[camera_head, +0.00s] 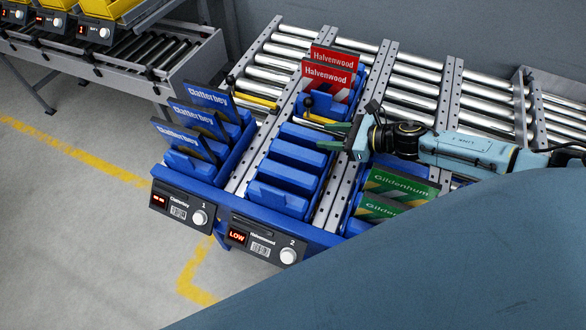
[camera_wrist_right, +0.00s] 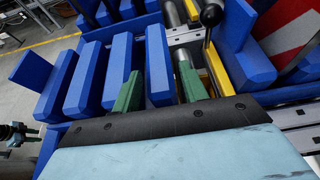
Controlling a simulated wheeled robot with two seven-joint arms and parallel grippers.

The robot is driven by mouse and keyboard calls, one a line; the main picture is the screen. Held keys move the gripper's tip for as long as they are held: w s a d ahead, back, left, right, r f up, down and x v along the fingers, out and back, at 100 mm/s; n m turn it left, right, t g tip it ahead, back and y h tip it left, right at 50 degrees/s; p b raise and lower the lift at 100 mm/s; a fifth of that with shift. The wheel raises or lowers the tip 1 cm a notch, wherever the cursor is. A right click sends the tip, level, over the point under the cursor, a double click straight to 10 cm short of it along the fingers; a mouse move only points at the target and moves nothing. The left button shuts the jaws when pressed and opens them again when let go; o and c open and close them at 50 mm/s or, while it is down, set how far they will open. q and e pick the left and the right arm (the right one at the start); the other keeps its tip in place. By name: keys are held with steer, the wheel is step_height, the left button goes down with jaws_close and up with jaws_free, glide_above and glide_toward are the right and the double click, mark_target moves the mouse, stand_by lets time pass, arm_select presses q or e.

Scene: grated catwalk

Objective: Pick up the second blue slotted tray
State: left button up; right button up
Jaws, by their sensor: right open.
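The lane 2 blue slotted tray (camera_head: 287,172), above the Halvenwood label, has empty slots between its slats. Behind it a second blue tray (camera_head: 342,112) holds red Halvenwood cards (camera_head: 327,78). My right gripper (camera_head: 328,136) is open over the empty tray's far end. In the right wrist view its green fingertips (camera_wrist_right: 161,88) are on either side of the empty tray's last slat (camera_wrist_right: 158,52); whether they touch it I cannot tell. A small dark and green shape (camera_wrist_right: 16,132) at that view's left edge looks like my left gripper; its opening is too small to read.
A yellow bar with a black-knobbed lever (camera_wrist_right: 213,50) lies between the two trays. Lane 1 holds a tray of blue Clatterbey cards (camera_head: 190,140); lane 3 has green Gildenhum cards (camera_head: 400,185). The lane 2 label (camera_head: 262,240) reads LOW. Bare rollers (camera_head: 410,92) lie behind.

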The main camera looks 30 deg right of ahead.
mark_target(318, 135)
steer(key=shift+x, duration=2.35)
steer(key=shift+s+a, duration=0.1)
steer(key=shift+c, duration=0.4)
steer(key=shift+r, duration=0.1)
jaws_close()
